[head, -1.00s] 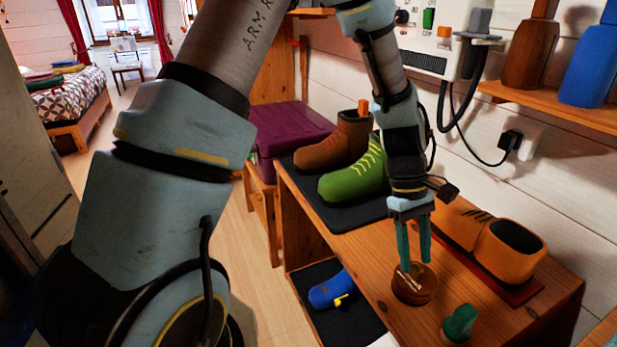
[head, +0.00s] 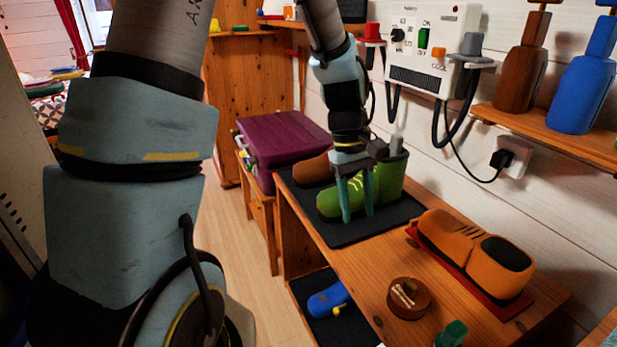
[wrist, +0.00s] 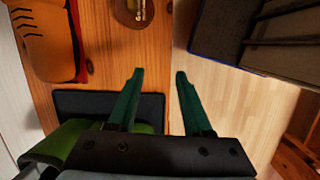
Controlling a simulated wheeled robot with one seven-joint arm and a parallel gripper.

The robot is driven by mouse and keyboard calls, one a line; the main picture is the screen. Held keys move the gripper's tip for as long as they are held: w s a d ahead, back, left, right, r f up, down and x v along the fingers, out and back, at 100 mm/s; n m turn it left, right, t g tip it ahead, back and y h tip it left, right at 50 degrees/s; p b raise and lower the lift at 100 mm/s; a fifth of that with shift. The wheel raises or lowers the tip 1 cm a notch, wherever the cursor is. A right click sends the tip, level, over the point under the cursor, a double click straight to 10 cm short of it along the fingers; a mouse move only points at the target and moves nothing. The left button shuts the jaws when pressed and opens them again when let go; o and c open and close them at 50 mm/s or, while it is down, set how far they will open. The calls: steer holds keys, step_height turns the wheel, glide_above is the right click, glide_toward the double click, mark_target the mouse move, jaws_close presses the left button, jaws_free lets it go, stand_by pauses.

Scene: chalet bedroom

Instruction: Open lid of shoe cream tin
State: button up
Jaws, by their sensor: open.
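The shoe cream tin (head: 408,298) is a round brown tin near the front of the wooden bench, with a pale bar-like mark on its top. In the wrist view the tin (wrist: 133,10) is cut off by the top edge. Its lid appears to be on. My gripper (head: 358,220) has two green fingers, open and empty, pointing down in front of the green boot at the black mat. It is behind and left of the tin, clear of it. In the wrist view the open fingers (wrist: 158,72) have nothing between them.
An orange shoe (head: 465,245) stands on a red mat right of the tin. A small green object (head: 451,334) is at the front edge. The green boot (head: 390,178) and a brown one are on a black mat (head: 395,222). A blue shoe (head: 328,300) lies below.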

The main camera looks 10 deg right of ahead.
steer(key=w+a+r+m+t+p, duration=0.1)
steer(key=w+a+r+p, duration=0.2)
steer(key=a, duration=0.6)
steer(key=shift+w+a+r+t+p, duration=0.15)
steer(key=shift+w+t+p, duration=0.2)
steer(key=shift+t+p, duration=0.05)
steer(key=s+a+r+m+t+y, duration=0.1)
steer(key=a+r, duration=0.1)
steer(key=a, duration=0.6)
steer(key=a+r+m+t, duration=0.1)
steer(key=a+r, duration=0.2)
steer(key=a, duration=0.5)
steer(key=n+g+b, duration=0.4)
steer(key=g+b, duration=0.2)
steer(key=b, duration=0.2)
glide_toward(410, 282)
steer(key=shift+h, duration=0.4)
steer(key=x, duration=0.9)
steer(key=shift+s+a+f, duration=0.15)
steer(key=shift+a+f, duration=0.05)
steer(key=shift+a, duration=0.15)
